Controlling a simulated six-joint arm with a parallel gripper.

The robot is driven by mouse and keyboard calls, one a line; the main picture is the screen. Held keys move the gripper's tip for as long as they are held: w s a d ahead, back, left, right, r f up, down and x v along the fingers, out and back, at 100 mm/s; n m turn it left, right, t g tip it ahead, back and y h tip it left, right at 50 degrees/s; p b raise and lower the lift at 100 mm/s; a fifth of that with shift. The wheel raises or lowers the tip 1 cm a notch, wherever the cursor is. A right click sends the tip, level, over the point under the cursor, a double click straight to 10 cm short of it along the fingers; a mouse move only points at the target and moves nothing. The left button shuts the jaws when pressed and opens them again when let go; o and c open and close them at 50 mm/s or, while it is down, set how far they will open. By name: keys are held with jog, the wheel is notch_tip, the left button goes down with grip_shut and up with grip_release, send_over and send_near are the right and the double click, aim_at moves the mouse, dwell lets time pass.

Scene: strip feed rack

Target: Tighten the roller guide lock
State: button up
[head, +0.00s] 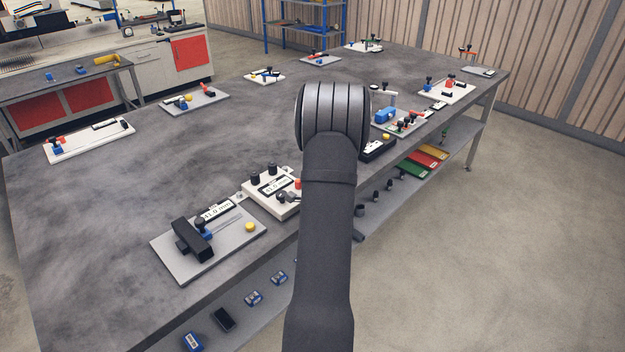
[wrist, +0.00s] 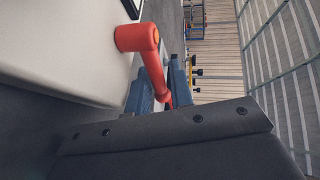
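In the wrist view, an orange-red lever with a round hub (wrist: 138,38) stands out from the side of a white housing (wrist: 70,45); I take it for the roller guide lock. Its handle runs down between the blue-grey fingers of my gripper (wrist: 162,82). The fingers are apart, with a gap beside the handle near the tips; contact is unclear. In the head view, my arm hides the gripper and most of the lever. A bit of red (head: 298,183) shows by the arm, at the white unit (head: 288,208) with black knobs and a readout label.
A grey plate (head: 178,270) with a black block (head: 192,240), a readout label and a yellow button (head: 249,227) lies left of the white unit. Several other fixtures stand along the table (head: 110,215). A lower shelf (head: 262,318) holds small parts. The floor at right is clear.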

jog(key=shift+w, duration=0.1)
jog(key=shift+w+a+n+g+y, duration=0.1)
jog(key=shift+w+n+g+y, duration=0.25)
jog(key=shift+n+y, duration=0.5)
jog(key=shift+w+a+n+g+y, duration=0.15)
jog(key=shift+n+g+y, duration=0.3)
jog(key=shift+n+y, duration=0.4)
jog(key=shift+w+a+n+g+y, duration=0.1)
jog(key=shift+w+n+g+y, duration=0.3)
jog(key=shift+y, duration=0.6)
jog(key=v, duration=1.7)
jog(key=a+r+n+g+h, duration=0.1)
jog(key=a+r+n+g, duration=0.2)
jog(key=n, duration=0.4)
jog(key=w+a+r+n+g+h, duration=0.1)
jog(key=a+r+n+g+h, duration=0.1)
jog(key=a+n, duration=0.4)
jog(key=a+r+n+g+h, duration=0.1)
jog(key=a+r+n+g, duration=0.3)
jog(key=n, duration=0.5)
jog(key=shift+w+a+n+g+h, duration=0.25)
jog(key=shift+w+n+g+h, duration=0.15)
jog(key=shift+g, duration=0.6)
